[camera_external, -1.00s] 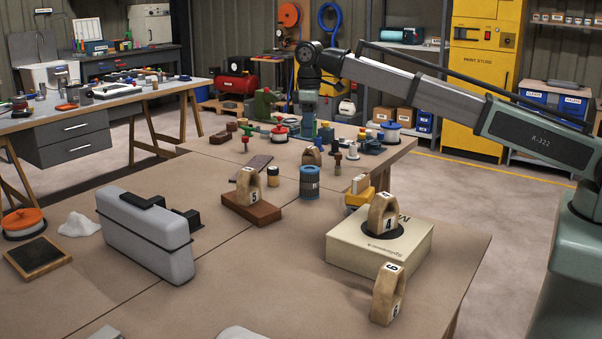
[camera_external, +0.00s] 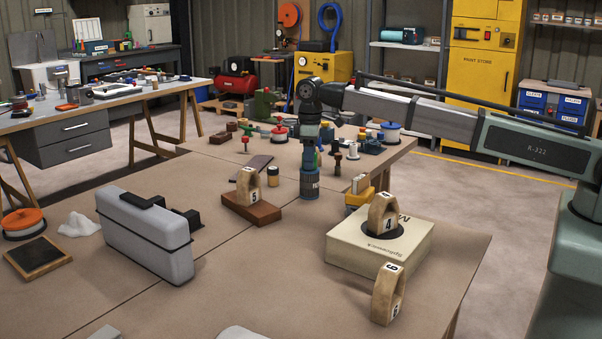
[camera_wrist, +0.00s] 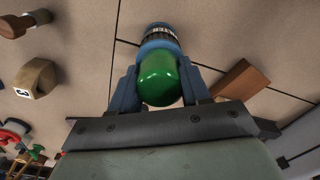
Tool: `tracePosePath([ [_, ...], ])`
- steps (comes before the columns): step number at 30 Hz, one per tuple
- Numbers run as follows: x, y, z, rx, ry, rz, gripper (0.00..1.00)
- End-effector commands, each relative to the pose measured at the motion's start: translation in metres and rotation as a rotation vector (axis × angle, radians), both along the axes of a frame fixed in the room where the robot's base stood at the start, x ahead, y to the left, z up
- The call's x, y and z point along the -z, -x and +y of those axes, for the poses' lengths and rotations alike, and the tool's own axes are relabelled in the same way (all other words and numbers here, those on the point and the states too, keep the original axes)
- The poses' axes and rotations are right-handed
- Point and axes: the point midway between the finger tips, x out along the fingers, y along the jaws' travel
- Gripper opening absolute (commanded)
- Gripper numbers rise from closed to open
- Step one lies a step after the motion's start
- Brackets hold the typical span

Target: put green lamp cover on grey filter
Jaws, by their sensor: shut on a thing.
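The green lamp cover (camera_wrist: 158,82) is a glossy, rounded piece between the two fingers of my gripper (camera_wrist: 159,70) in the wrist view. My gripper (camera_external: 310,165) is shut on it. Straight beyond the cover is a ribbed blue-grey can with a printed label (camera_wrist: 160,34), which seems to be the filter. In the external view the filter (camera_external: 310,187) stands upright on the table, directly below my gripper. The fingers hide the cover there and also the filter's top. I cannot tell whether the cover touches the filter.
A numbered wooden arch on a brown block (camera_external: 262,212) stands left of the filter. A grey case (camera_external: 148,240) is further left. Several small parts crowd the table behind.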

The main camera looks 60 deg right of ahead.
Motion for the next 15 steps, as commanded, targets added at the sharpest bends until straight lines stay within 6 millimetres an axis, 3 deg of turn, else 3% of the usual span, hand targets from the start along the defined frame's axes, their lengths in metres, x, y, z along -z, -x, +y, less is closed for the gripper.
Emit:
tracePosePath([
  [10, 0.0027, -0.0001, 0.0001, 0.0, 0.0, 0.0, 0.18],
  [11, 0.0026, -0.0002, 0.0, 0.0, 0.0, -0.001, 0.48],
  [15, 0.0024, -0.0002, 0.0, 0.0, 0.0, -0.001, 0.62],
])
